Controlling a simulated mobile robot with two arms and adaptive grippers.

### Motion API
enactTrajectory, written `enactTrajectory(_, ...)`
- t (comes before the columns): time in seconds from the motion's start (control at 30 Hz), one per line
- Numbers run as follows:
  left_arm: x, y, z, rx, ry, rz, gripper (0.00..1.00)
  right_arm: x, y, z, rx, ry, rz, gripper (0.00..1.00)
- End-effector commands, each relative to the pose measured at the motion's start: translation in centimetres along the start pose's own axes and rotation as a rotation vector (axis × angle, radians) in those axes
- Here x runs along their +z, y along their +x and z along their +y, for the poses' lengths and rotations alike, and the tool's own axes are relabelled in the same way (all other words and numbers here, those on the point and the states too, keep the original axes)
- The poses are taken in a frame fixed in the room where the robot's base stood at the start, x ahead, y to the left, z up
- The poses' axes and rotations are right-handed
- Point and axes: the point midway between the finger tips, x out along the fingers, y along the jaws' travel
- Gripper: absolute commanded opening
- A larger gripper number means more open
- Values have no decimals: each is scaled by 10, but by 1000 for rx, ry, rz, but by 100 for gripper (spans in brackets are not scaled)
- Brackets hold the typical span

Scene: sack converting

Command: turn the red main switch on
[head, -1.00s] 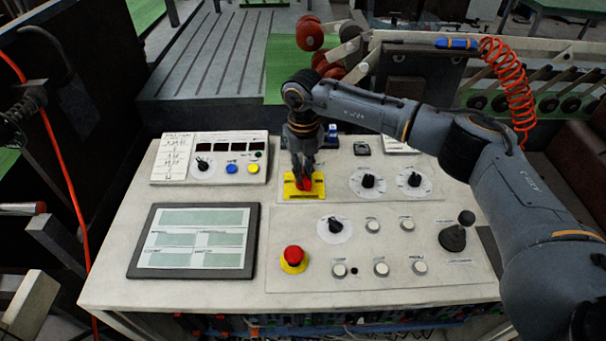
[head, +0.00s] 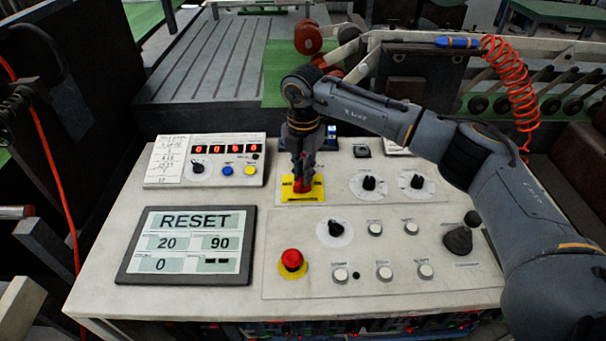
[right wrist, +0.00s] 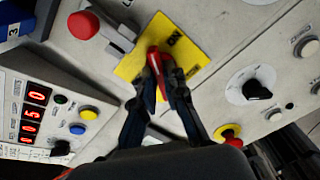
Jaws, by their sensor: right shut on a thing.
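The red main switch (head: 303,186) sits on a yellow plate (head: 315,190) on the console. My right gripper (head: 302,177) comes down on it from above and is shut on its red handle. In the right wrist view the red handle (right wrist: 156,62) stands between the two fingers (right wrist: 160,82), and the yellow plate (right wrist: 190,57) shows the letters ON near the handle's end. The display screen (head: 191,245) is lit and reads RESET, with 20, 90 and 0 below. The counter panel (head: 207,150) shows lit red digits. My left gripper is not in view.
A red emergency button (head: 291,259) on a yellow base is in front of the switch. Black knobs (head: 369,184), white buttons (head: 384,272) and a joystick (head: 459,238) are on the right of the console. A red-knobbed lever (right wrist: 83,25) stands near the plate.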

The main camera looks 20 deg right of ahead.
Motion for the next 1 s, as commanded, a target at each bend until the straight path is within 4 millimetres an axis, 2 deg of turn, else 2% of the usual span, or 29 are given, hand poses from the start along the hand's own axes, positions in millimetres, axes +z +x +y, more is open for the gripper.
enactTrajectory(0.4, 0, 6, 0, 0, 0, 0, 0, 1, -1, 0, 4, 203, -2, 0)
enactTrajectory(0.97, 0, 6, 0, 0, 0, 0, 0, 1, -2, 0, 4, 236, -2, 0)
enactTrajectory(1.0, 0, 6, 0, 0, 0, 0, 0, 1, -2, 0, 4, 236, -2, 13)
